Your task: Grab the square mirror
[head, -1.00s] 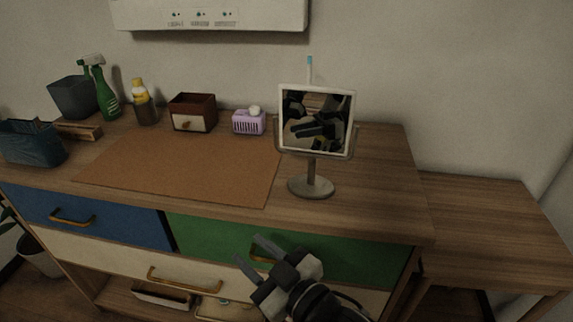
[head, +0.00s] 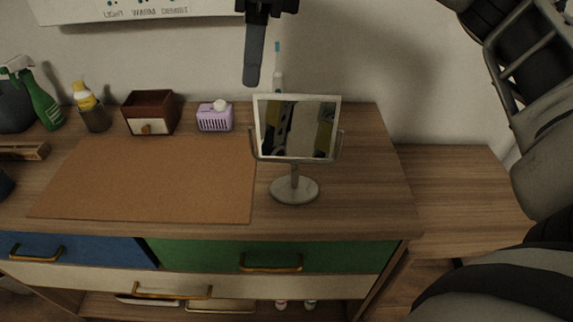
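The square mirror (head: 296,127) has a white frame and stands upright on a round grey base (head: 294,189), near the right end of the wooden dresser. A grey U-shaped bracket holds it at both sides. My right gripper (head: 252,80) is at the top of the head view, pointing down, above and slightly left of the mirror in the picture. It is apart from the mirror and holds nothing that I can see. Only one grey finger shows clearly, so its opening cannot be told. My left gripper is out of view.
A toothbrush in a white holder (head: 278,80) stands behind the mirror. A purple basket (head: 214,117), a brown drawer box (head: 151,113) and bottles line the back left. The brown mat (head: 150,180) is bare. A lower wooden table (head: 455,200) adjoins at right.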

